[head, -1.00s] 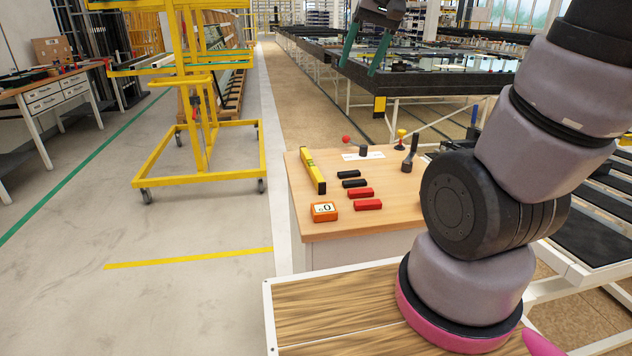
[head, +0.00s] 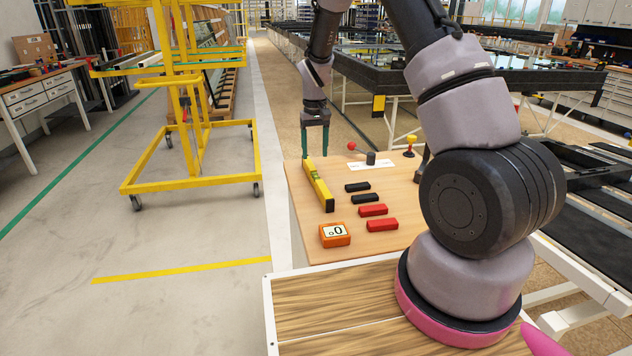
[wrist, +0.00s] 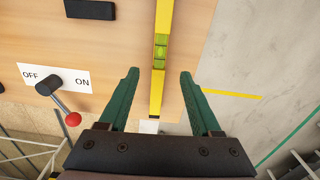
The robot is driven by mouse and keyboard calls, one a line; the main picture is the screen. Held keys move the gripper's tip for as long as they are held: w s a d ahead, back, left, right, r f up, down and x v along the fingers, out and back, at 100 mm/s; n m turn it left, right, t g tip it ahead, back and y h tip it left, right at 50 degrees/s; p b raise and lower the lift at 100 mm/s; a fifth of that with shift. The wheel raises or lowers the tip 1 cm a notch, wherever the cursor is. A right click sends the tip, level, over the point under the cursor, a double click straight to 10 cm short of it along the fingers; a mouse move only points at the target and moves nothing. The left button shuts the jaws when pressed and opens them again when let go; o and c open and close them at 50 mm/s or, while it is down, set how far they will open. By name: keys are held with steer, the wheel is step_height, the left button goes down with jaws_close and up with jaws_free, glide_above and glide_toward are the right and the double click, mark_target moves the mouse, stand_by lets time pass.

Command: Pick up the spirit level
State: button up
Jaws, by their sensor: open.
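The yellow spirit level (head: 318,184) lies at the left edge of the wooden table top (head: 400,205), its far end close to my gripper. My gripper (head: 315,155) is open, pointing down at the table's far left corner. In the wrist view the level (wrist: 160,65), with its green vial, runs between the two green fingers of my gripper (wrist: 157,75). There is a gap on each side, and nothing is held. I cannot tell exactly how high the fingertips are above the table.
A red-knobbed lever (head: 352,146) stands close to my gripper's right. A yellow trolley (head: 190,120) stands left.

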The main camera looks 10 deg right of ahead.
mark_target(315, 175)
steer(key=f, duration=0.9)
steer(key=shift+s+f, duration=0.15)
steer(key=shift+s, duration=0.1)
steer(key=shift+c, duration=0.3)
jaws_close()
